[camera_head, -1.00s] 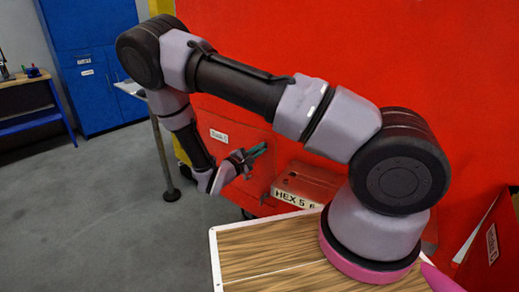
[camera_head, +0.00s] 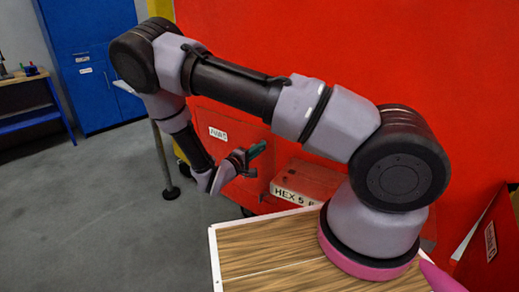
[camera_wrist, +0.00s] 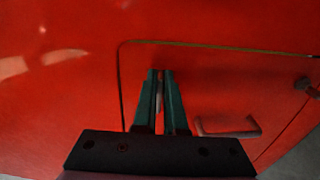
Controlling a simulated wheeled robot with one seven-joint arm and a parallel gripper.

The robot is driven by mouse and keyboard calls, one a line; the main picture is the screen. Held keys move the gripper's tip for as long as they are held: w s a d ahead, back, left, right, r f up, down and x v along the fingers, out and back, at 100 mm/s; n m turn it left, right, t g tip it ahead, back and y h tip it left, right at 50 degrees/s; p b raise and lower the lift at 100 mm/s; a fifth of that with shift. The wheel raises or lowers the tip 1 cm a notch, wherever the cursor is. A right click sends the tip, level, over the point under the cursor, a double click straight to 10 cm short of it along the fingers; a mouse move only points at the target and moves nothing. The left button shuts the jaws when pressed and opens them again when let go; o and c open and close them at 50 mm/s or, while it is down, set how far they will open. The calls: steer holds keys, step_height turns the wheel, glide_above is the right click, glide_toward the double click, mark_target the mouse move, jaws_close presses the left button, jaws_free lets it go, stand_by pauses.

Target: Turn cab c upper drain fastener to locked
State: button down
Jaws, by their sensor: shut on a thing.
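My gripper (camera_head: 257,149) reaches the front of the red cab, left of the arm's base. In the wrist view its two green fingers (camera_wrist: 161,74) are close together, with a small pale thing between them, mostly hidden. It stands at the upper left part of a red panel (camera_wrist: 205,85) with a dark outline, and I take it to be the upper drain fastener (camera_wrist: 160,95). Its turn angle and any lock marking cannot be made out. A dark knob (camera_wrist: 304,85) sits by the panel's right edge, apart from the fingers.
A bar handle (camera_wrist: 228,130) is on the panel, right of the fingers. A red box marked HEX 5 (camera_head: 305,183) lies beyond a wood-topped surface (camera_head: 260,250). A post (camera_head: 163,160) stands left of my wrist. Grey floor is clear at left.

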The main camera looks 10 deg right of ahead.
stand_by(0.3)
steer(key=c, duration=1)
jaws_free()
steer(key=shift+a, duration=0.1)
steer(key=v, duration=1)
steer(key=shift+s+a, duration=0.25)
steer(key=shift+s, duration=0.05)
